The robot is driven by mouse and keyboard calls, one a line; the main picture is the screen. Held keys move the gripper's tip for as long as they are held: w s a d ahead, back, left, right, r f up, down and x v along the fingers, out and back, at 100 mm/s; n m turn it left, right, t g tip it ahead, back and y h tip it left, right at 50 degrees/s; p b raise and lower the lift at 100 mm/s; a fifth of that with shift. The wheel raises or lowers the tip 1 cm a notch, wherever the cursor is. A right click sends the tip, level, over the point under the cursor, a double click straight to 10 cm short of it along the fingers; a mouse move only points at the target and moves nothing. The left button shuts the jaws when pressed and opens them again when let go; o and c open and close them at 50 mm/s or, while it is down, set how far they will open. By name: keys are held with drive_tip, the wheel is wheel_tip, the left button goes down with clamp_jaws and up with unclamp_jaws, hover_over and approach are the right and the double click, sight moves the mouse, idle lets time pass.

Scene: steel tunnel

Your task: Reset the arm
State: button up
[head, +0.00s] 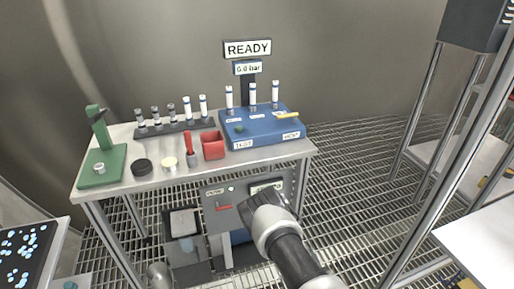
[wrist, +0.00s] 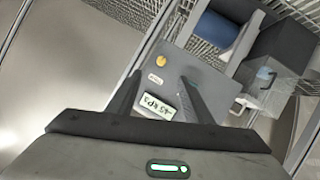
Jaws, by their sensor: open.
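My arm reaches in from the bottom of the head view. My gripper (head: 258,205) is in front of the grey control panel (head: 225,205) below the bench top, and hides part of the panel's right-hand display. In the wrist view my gripper (wrist: 158,88) has its two dark fingers spread apart, with nothing between them but the view of the panel (wrist: 195,72) beyond. A display reading that looks like "-45 kPa" (wrist: 158,105) and a yellow round knob (wrist: 161,62) show on that panel. I cannot tell the exact gap between the fingers and the panel.
The bench (head: 128,182) carries a green stand (head: 100,165), a tube rack (head: 175,129), a red cup (head: 213,146) and a blue device (head: 262,132) with tubes. A sign (head: 247,48) reads READY. A metal shelf (head: 412,150) stands right. Grated floor (head: 345,165) lies open between.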

drive_tip(key=w+a+r+m+g+h, duration=0.1)
drive_tip(key=w+r+m+g, duration=0.3)
drive_tip(key=r, duration=0.9)
drive_tip(key=w+a+r+m+h, duration=0.15)
drive_tip(key=w+r, duration=0.35)
drive_tip(key=r, duration=0.8)
drive_tip(key=s+r+g+y, duration=0.2)
drive_tip(key=s+r, duration=1)
drive_tip(key=r, duration=0.4)
drive_tip(key=s+r+g, duration=0.1)
drive_tip(key=s+r, duration=0.3)
drive_tip(key=s, duration=0.5)
drive_tip(key=s+r+g, duration=0.1)
drive_tip(key=s+r, duration=0.2)
drive_tip(key=s, duration=0.6)
wheel_tip(320, 180, up, 23)
drive_tip(key=p, duration=2.3)
drive_tip(key=shift+w+d+f, duration=0.15)
drive_tip(key=shift+h, duration=0.25)
